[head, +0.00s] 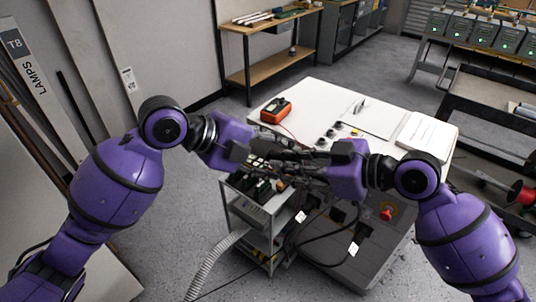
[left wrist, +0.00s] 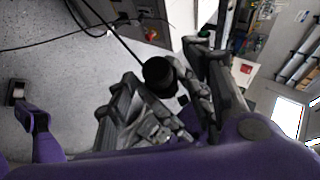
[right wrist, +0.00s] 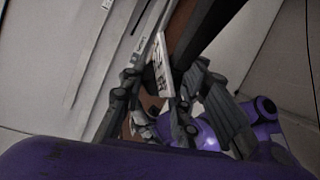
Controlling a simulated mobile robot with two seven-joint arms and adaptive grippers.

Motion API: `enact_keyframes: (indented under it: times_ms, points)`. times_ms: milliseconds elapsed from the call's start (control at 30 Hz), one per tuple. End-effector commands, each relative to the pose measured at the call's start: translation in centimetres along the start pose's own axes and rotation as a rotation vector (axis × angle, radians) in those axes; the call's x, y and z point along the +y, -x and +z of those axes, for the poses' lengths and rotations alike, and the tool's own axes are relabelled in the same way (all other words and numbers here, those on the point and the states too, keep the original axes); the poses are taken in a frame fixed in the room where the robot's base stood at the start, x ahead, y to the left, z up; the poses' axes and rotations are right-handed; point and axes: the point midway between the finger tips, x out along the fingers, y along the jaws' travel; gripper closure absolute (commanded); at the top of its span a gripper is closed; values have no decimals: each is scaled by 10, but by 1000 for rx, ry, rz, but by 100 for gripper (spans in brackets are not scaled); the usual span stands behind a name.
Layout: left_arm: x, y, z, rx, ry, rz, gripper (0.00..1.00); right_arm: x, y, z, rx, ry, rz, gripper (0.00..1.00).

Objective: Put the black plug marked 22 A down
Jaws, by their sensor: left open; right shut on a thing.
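My two grippers meet in the middle of the head view, over the small trolley. My right gripper (right wrist: 165,105) is shut on a dark plug (right wrist: 205,30) with a white tag (right wrist: 162,62). The tag's marking is turned and too blurred to read surely. My left gripper (left wrist: 160,105) is open. A black round body (left wrist: 158,73) with a cable shows between its fingers in the left wrist view; I cannot tell whether they touch it. In the head view the arms and grippers hide most of the held plug.
A small trolley (head: 270,225) with black parts on its top stands below the grippers. The white-topped bench (head: 310,95) carries an orange meter (head: 276,110) and a white booklet (head: 427,132). Tagged cables hang at the bench front, near a red knob (head: 387,214).

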Motion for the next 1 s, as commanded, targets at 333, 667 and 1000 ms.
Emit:
enact_keyframes:
  times_ms: [333,667,1000]
  points:
    - [0,0,0,0,0,0,77,0,0,-1,1,1,1,100]
    - [0,0,0,0,-1,-1,100,0,0,0,1,1,1,53]
    - [-1,0,0,0,-1,-1,100,0,1,0,0,0,0,49]
